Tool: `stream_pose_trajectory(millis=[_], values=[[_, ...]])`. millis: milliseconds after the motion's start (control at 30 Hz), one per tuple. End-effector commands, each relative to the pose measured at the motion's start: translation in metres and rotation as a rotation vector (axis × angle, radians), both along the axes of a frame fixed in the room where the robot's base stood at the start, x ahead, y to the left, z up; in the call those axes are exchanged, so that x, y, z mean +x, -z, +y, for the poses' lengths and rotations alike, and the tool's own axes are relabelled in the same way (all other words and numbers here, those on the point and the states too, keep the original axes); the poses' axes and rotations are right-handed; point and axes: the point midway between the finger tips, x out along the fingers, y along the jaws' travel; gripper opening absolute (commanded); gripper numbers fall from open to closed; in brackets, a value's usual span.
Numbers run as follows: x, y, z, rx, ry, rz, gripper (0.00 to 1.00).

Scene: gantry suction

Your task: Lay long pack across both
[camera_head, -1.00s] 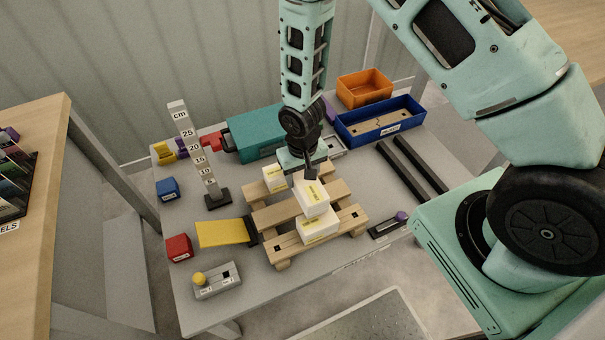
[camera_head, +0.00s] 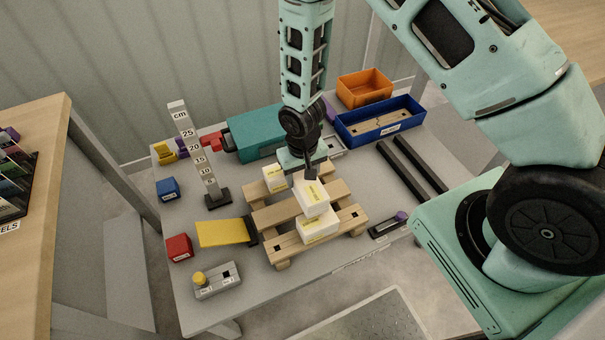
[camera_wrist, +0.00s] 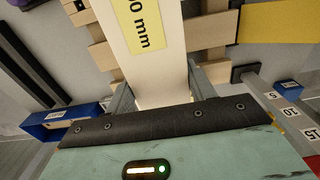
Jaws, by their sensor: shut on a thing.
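A long white pack (camera_head: 312,196) with a yellow label is held in my gripper (camera_head: 309,170), which is shut on it. In the wrist view the same pack (camera_wrist: 145,70) runs away between my two fingers (camera_wrist: 160,88), its label partly cut off. Below it on the wooden pallet (camera_head: 350,221) stand two white packs, a back-left one (camera_head: 273,180) and a front one (camera_head: 319,231). The held pack overlaps the front pack in the picture. I cannot tell whether it touches either one.
A height scale (camera_head: 190,150) stands left of the pallet, near a yellow ramp-like plate (camera_head: 222,232). A teal box (camera_head: 255,135), blue tray (camera_head: 380,125) and orange bin (camera_head: 362,88) are behind. Two black bars (camera_head: 412,168) lie to the right.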

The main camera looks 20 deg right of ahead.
Motion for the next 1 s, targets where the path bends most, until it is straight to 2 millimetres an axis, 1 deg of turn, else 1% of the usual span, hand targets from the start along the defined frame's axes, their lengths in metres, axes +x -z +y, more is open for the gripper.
stream_pose_trajectory(millis=[933, 967, 1000], values=[[0.000, 0.021, 0.000, 0.000, -0.001, -0.001, 0.17], [0.000, 0.021, 0.000, 0.000, -0.001, -0.001, 0.57], [0.000, 0.020, 0.000, 0.000, -0.001, -0.001, 0.68]])
